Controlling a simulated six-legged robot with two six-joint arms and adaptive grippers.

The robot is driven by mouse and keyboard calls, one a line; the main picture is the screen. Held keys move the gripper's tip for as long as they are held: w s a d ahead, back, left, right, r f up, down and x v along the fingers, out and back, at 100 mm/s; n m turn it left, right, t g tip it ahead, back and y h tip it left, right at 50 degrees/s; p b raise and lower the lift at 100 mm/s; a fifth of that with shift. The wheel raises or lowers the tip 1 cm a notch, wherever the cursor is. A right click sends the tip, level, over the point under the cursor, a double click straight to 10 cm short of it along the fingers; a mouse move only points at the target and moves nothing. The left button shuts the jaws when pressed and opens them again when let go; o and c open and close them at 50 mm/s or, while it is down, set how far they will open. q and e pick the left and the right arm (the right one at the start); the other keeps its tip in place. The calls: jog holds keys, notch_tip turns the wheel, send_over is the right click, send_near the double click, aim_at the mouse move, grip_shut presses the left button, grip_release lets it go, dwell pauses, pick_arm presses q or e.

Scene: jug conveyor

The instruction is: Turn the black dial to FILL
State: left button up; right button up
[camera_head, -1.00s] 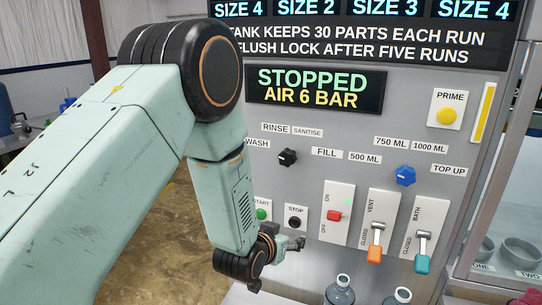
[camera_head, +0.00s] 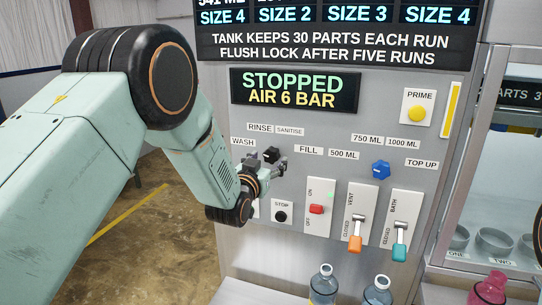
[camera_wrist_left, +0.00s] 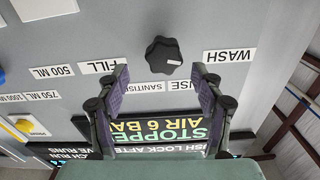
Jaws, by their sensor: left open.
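The black dial (camera_head: 271,155) is a lobed knob on the grey panel, among the labels WASH, RINSE, SANITISE and FILL (camera_head: 309,150). In the wrist view, turned upside down, the dial (camera_wrist_left: 163,55) has a small white mark on the side toward WASH and RINSE. The FILL label (camera_wrist_left: 99,67) is on the dial's other side. My left gripper (camera_head: 268,168) is open at the dial, partly covering it in the head view. In the wrist view its fingertips (camera_wrist_left: 160,75) are spread, with the dial just beyond the gap; contact is not visible. My right gripper is not in view.
A blue dial (camera_head: 381,170) is to the right. Below are the STOP button (camera_head: 281,216), a red switch (camera_head: 316,209), and the orange (camera_head: 355,243) and teal (camera_head: 399,253) levers. Bottles (camera_head: 323,285) stand in front. The display (camera_head: 295,92) reads STOPPED.

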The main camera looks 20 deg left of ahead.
aim_at(270, 156)
pick_arm(q)
jog(key=w, duration=0.3)
jog(key=shift+w+a+f, duration=0.15)
jog(key=shift+a+f, duration=0.05)
jog(key=shift+a, duration=0.2)
jog(key=shift+w, duration=0.25)
jog(key=shift+w+d+r, duration=0.15)
jog(key=shift+w+d, duration=0.05)
jog(key=shift+d, duration=0.2)
jog(key=shift+a, duration=0.3)
jog(key=shift+c, duration=1.4)
jog(key=shift+d, duration=0.2)
jog(key=c, duration=0.9)
